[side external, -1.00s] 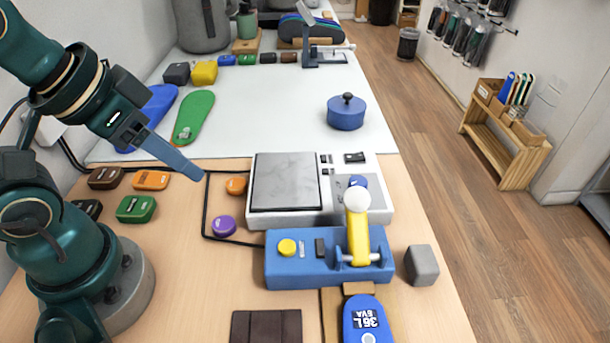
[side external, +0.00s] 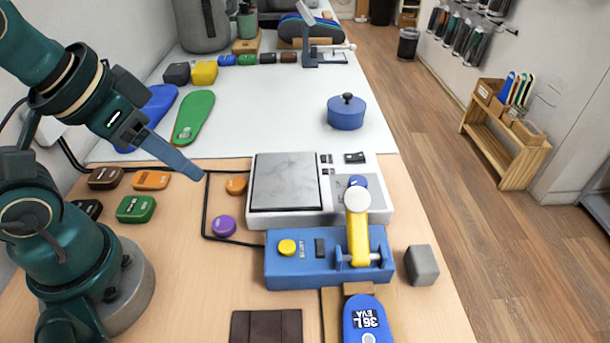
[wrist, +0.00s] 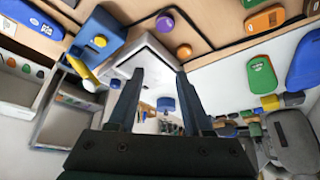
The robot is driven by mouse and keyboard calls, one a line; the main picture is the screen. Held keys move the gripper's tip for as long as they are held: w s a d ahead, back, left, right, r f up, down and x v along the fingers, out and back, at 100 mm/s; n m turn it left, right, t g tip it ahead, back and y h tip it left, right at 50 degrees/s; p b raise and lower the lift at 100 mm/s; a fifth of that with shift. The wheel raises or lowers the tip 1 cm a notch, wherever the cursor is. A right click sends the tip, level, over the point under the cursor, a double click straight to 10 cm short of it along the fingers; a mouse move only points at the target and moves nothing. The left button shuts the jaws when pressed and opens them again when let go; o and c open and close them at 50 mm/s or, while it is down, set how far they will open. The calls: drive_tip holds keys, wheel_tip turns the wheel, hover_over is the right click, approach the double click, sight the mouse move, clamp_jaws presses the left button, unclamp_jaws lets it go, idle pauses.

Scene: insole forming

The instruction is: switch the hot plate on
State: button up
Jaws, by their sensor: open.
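The hot plate (side external: 288,182) is a white unit with a grey square top and a control panel on its right side. It stands in the middle of the table in the side external view. A blue knob (side external: 357,182) shows at its panel, partly hidden behind the white ball of the yellow lever. The hot plate also shows in the wrist view (wrist: 140,60), beyond the fingers. My gripper (side external: 190,168) is open and empty, in the air to the left of the hot plate and apart from it. In the wrist view its two fingers (wrist: 160,90) are spread.
A blue box (side external: 285,270) with a yellow button and yellow lever (side external: 357,235) stands in front of the hot plate. A grey block (side external: 421,265) is to its right. A blue pot (side external: 346,112) stands behind. A purple puck (side external: 223,226) and black cable lie left.

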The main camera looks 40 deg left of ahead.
clamp_jaws()
drive_tip(key=w+d+r+m+h, duration=0.6)
drive_tip(key=w+d+m, duration=0.2)
drive_tip(key=w+m, duration=0.3)
drive_tip(key=w+a+f+n+t, duration=0.1)
drive_tip(key=w+a+f, duration=0.2)
drive_tip(key=w, duration=0.2)
drive_tip(key=w+a+f+n+h, duration=0.1)
drive_tip(key=w+a+f, duration=0.2)
drive_tip(key=w, duration=0.3)
drive_tip(key=shift+w+a+t, duration=0.3)
drive_tip(key=shift+a+t, duration=0.1)
drive_tip(key=shift+a, duration=0.05)
